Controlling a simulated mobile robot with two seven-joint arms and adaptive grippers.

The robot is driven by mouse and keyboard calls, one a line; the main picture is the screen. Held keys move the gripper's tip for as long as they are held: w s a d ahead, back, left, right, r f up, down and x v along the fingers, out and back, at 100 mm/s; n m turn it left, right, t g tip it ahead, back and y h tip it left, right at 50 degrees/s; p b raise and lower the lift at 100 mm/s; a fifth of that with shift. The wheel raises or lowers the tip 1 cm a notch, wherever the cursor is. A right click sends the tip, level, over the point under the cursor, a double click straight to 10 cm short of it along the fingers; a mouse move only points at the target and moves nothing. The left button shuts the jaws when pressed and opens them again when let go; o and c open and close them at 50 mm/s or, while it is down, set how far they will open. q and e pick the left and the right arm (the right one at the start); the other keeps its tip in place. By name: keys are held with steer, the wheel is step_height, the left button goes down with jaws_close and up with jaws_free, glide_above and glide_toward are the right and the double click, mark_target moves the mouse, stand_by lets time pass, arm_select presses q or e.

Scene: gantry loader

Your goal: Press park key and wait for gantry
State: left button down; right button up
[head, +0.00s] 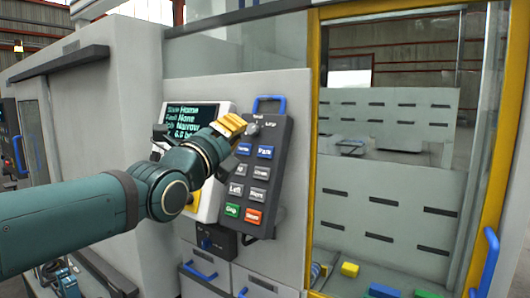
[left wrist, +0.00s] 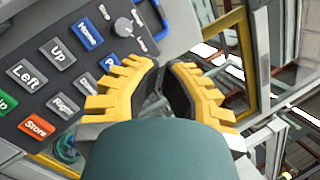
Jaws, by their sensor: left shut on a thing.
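The dark key pendant (head: 268,190) hangs tilted on the grey machine front. Its blue Park key (head: 265,152) is in the right column, near the top. In the left wrist view the Park key (left wrist: 110,63) is partly hidden by a yellow finger. My left gripper (head: 232,126) is in front of the pendant's upper left edge. In the left wrist view the left gripper (left wrist: 163,78) has its yellow fingers close together; what they hold cannot be made out. The screen (head: 190,117) beside the pendant reads Home and Fault None, partly covered by my arm. My right gripper is not in view.
A yellow door frame (head: 312,130) stands right of the pendant, with a glazed bay behind it. A yellow block (head: 350,269) and a blue block (head: 383,290) lie low in the bay. Blue handles (head: 200,271) jut from drawers below the pendant.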

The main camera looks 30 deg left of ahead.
mark_target(266, 152)
arm_select(q)
steer(key=w+f, duration=0.3)
steer(key=w, duration=0.5)
steer(key=shift+d, duration=0.3)
steer(key=shift+w, duration=0.1)
stand_by(1.2)
steer(key=shift+w+f, duration=0.15)
steer(key=shift+w, duration=0.3)
